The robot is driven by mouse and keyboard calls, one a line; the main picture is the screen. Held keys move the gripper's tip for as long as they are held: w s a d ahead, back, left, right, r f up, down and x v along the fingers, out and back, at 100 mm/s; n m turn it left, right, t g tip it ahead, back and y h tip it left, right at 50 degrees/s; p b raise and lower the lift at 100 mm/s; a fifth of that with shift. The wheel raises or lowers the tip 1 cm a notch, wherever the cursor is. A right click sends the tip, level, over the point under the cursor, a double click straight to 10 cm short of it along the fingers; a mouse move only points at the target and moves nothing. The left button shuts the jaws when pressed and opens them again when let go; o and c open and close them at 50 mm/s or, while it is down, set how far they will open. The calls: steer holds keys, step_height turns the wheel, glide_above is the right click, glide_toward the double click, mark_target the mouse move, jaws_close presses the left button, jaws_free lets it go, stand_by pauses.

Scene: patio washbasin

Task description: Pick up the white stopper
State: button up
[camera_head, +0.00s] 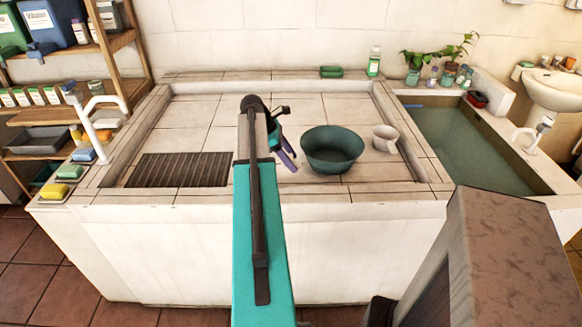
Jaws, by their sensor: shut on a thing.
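My gripper (290,160) is at the end of my teal arm, over the tiled basin floor, left of the dark green bowl. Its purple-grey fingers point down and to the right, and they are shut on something. The held thing is too small or too hidden by the fingers and arm to make out. I cannot pick out a white stopper anywhere in this view. My arm covers part of the basin floor.
The green bowl (332,150) and a pale mug (385,139) stand right of my gripper. A dark slatted grate (180,170) lies left. A raised rim (300,198) borders the basin. A white tap (97,120) rises at left; a water-filled trough (465,150) is at right.

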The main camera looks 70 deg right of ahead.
steer(key=shift+r, duration=0.55)
stand_by(0.6)
